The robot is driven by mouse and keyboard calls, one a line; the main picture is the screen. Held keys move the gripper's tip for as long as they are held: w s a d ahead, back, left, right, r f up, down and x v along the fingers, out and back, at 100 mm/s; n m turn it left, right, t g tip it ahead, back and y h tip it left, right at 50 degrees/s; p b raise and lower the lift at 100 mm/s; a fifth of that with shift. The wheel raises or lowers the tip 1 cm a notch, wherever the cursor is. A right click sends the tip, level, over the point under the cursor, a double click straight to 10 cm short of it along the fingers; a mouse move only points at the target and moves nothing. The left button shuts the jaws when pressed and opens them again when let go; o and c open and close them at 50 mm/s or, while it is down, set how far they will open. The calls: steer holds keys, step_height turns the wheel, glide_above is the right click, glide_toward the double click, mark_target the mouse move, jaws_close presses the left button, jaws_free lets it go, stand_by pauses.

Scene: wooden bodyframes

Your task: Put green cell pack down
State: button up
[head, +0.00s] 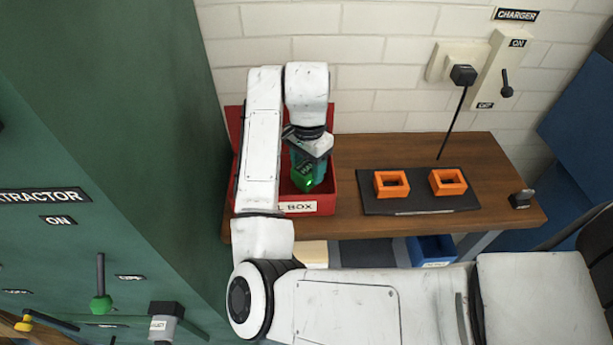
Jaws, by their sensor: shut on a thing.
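My gripper (309,150) is shut on the green cell pack (308,175) and points down over the red box (327,196). The pack has a dark teal body and a bright green, lit lower end. It appears inside or just above the box opening; I cannot tell whether it touches the bottom. The box stands at the left end of the wooden table (378,232), with a white label ending in "BOX" on its front wall. My arm hides the box's left part and most of its inside.
Right of the box, a black charger mat (420,204) holds two empty orange sockets (391,184) (448,182). A wall charger with a cable (462,76) hangs behind. A tall green extractor (130,150) stands close on the left. A blue bin (432,249) sits below the table.

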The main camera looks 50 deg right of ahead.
mark_target(306, 165)
steer(key=shift+w+f+p, duration=0.15)
steer(key=shift+f+p, duration=0.15)
steer(key=shift+f, duration=1.45)
steer(key=shift+f, duration=0.2)
steer(key=o, duration=1.2)
steer(key=shift+c, duration=0.2)
step_height(306, 165, up, 11)
steer(key=shift+p, duration=0.4)
steer(key=shift+r, duration=0.7)
steer(key=shift+d, duration=0.1)
